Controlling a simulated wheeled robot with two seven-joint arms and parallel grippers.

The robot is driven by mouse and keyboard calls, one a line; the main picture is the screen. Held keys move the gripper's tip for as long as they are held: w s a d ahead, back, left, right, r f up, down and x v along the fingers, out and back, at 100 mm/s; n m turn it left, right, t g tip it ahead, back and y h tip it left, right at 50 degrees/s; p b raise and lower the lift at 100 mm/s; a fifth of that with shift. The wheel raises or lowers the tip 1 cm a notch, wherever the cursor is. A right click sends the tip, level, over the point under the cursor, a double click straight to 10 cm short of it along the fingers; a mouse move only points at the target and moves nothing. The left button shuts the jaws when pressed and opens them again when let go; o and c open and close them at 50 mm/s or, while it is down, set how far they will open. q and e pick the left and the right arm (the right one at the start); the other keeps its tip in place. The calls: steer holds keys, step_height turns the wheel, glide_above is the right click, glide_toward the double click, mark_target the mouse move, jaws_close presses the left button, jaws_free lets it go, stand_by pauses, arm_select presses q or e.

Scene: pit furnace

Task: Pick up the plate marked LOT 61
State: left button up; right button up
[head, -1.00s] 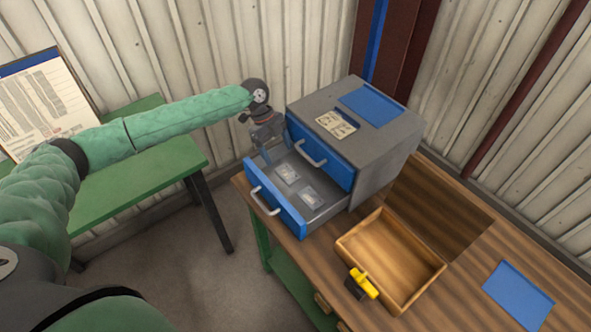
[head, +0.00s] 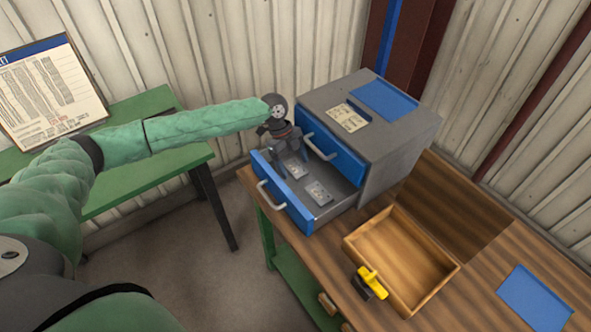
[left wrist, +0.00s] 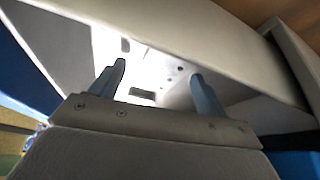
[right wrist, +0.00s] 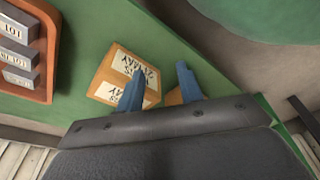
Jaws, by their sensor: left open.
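In the head view two small grey plates lie in the open lower drawer (head: 338,188). The rear plate (head: 296,168) is beside my left gripper (head: 287,162), and the front plate (head: 319,193) lies apart from it. Their markings are too small to read, so I cannot tell which is LOT 61. My left gripper is open, pointing down into the drawer. In the left wrist view its fingers (left wrist: 158,72) stand apart over a bright, overexposed surface. My right gripper (right wrist: 158,88) is open, seen only in the right wrist view, above small labelled boxes (right wrist: 125,78).
The grey cabinet (head: 400,140) with blue drawer fronts stands on the wooden bench. A wooden tray (head: 440,285) with a yellow-and-black item (head: 369,283) is in front. A blue mat (head: 535,297) lies right. The right wrist view shows an orange tray of grey blocks (right wrist: 18,55).

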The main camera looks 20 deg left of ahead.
arm_select(q)
steer(key=c, duration=1.3)
